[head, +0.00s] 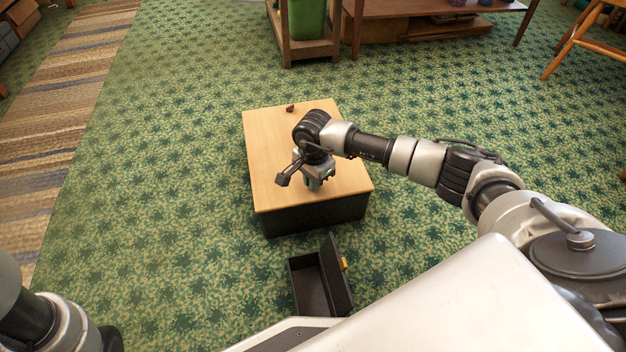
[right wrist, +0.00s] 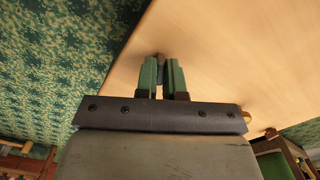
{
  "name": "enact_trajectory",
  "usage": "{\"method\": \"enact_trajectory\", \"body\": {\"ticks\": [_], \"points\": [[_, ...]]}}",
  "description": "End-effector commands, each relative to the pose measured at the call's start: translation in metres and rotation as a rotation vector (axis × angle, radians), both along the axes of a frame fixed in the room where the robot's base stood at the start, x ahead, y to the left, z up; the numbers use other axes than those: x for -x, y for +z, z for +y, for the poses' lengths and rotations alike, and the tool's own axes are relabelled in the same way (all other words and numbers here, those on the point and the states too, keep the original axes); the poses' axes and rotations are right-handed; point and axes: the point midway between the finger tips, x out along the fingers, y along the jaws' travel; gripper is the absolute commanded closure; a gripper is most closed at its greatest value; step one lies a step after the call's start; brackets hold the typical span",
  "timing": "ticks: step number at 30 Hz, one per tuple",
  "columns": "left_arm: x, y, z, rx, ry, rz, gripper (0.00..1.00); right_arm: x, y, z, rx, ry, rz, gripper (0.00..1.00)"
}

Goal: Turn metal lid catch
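A low block (head: 268,190) with a light wooden top and dark sides stands on the carpet. My right gripper (head: 314,184) points down at its top, right of centre. In the right wrist view its two green fingers (right wrist: 162,72) are close together, with a small dark grey metal piece, seemingly the catch (right wrist: 160,57), between their tips. The fingers hide most of this piece, and its turn angle cannot be told. My left gripper is out of view; only part of that arm shows at the lower left.
An open black box (head: 306,282) with a brass-coloured piece (head: 344,264) on its side lies in front of the block. A small brown knob (head: 290,107) is at the block's far edge. Wooden furniture and a green bin (head: 307,18) stand behind.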

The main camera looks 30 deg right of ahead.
Motion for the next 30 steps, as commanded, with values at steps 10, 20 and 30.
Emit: {"method": "enact_trajectory", "body": {"ticks": [10, 20, 30], "points": [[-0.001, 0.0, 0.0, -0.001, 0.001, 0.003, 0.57, 0.0, 0.0, 0.0, 0.0, 0.0, 0.0, 0.75], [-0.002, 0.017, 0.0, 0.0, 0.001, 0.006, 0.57, 0.0, 0.02, 0.0, 0.0, 0.001, -0.001, 0.75], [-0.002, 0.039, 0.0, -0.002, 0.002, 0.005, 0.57, 0.0, 0.047, 0.0, 0.0, 0.0, 0.0, 0.75]]}}
